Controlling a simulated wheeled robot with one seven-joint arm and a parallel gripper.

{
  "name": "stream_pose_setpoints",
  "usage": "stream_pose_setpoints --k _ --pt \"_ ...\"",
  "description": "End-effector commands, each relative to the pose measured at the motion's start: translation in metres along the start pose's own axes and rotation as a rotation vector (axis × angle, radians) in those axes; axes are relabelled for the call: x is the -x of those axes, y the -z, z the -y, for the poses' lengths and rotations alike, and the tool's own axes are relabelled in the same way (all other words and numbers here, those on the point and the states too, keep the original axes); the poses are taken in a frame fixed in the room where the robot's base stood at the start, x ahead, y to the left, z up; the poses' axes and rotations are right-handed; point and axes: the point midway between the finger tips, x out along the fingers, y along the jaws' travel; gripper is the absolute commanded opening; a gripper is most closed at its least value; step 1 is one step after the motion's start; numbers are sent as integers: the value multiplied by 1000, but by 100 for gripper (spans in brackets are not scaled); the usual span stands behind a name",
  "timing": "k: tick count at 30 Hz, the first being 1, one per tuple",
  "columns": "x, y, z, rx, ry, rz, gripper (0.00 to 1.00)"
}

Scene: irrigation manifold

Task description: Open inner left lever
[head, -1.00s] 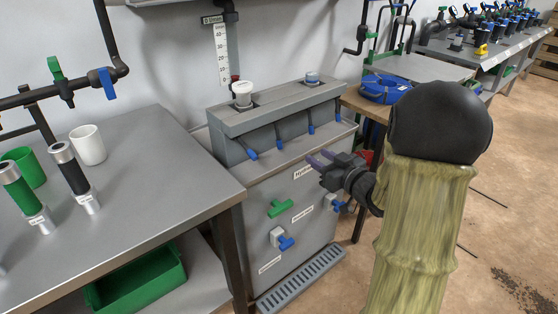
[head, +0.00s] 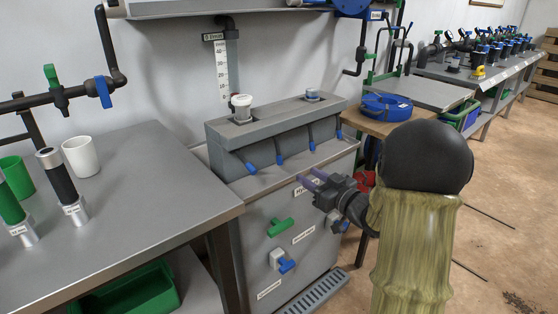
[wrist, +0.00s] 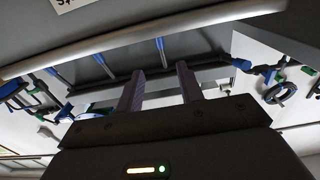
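My gripper (head: 308,182) is in front of the cabinet's top edge, right of and lower in the picture than the inner left lever, touching no lever that I can see. In the wrist view its two purple fingers (wrist: 160,70) are apart with nothing between them.
The cabinet front (head: 300,240) carries a green valve handle (head: 280,227) and a blue one (head: 285,265). A grey table (head: 130,195) with cups stands at the left. A wooden table with a blue hose coil (head: 386,106) stands at the right.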

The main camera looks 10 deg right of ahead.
Motion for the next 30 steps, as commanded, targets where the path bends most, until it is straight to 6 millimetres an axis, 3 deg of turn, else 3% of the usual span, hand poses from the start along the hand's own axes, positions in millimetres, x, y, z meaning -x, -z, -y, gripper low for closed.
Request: stream_pose_setpoints --k 21,30 --pt "-123 -3 -1 1 -1 0 37" --pt "-136 0 -1 -1 -3 1 37"
